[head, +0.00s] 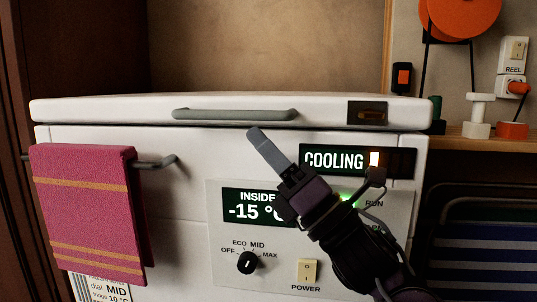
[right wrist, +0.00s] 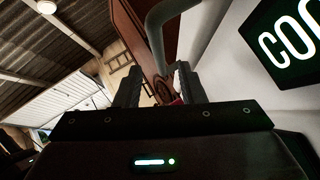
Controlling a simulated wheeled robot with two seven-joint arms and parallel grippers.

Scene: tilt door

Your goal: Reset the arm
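The white chest freezer (head: 180,178) stands ahead with its white lid (head: 130,107) down and a thin dark seam below it. A grey bar handle (head: 235,114) runs along the lid's front edge. My right gripper (head: 256,140) is in front of the freezer's face, its fingertips just below the right part of the handle. In the right wrist view its two fingers (right wrist: 157,75) are apart with nothing held between them. The grey handle (right wrist: 155,35) shows beyond the fingertips there; contact cannot be told. My left gripper is out of view.
A pink towel (head: 85,210) hangs on a rail at the freezer's left. The front carries a "COOLING" display (head: 334,160), a temperature display (head: 245,205), a dial (head: 247,263) and a power switch (head: 307,271). A wooden shelf (head: 480,143) and orange reel (head: 460,15) are at right.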

